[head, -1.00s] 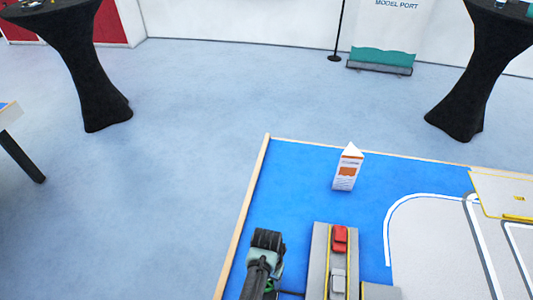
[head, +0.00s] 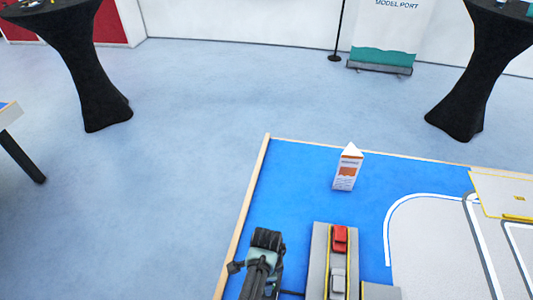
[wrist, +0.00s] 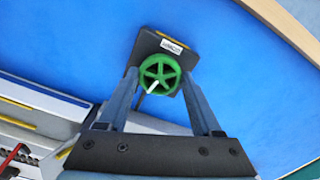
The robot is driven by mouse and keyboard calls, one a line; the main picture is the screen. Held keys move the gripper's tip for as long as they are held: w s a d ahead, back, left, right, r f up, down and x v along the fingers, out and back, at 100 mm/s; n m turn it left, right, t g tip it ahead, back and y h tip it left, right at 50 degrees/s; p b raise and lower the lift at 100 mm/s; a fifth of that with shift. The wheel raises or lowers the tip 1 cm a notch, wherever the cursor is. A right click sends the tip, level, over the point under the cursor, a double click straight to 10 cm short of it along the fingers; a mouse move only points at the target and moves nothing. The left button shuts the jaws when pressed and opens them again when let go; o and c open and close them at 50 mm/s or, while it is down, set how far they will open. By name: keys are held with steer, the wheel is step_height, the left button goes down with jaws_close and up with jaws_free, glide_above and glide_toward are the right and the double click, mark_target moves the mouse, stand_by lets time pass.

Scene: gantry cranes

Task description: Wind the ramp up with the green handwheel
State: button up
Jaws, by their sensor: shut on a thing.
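The green handwheel (wrist: 160,74) shows in the wrist view, a spoked wheel with a small white handle. It sits on a dark block with a white label (wrist: 172,46). My gripper (wrist: 160,80) is shut on the wheel, with one finger on each side of its rim. In the head view my gripper (head: 262,265) is over the left part of the blue table, and the wheel is hidden under it. The ramp cannot be made out for sure; a grey deck (head: 320,262) with yellow edge lines lies to the right of my gripper.
A red car (head: 340,238) and a light grey car (head: 338,282) stand on the grey deck. A wooden rim (head: 245,210) borders the table at left. Blue surface between is clear.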

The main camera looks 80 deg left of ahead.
steer(key=m, duration=0.5)
steer(key=shift+m, duration=0.3)
stand_by(0.4)
steer(key=o, duration=1.4)
steer(key=shift+c, duration=0.2)
step_height(320, 180, up, 13)
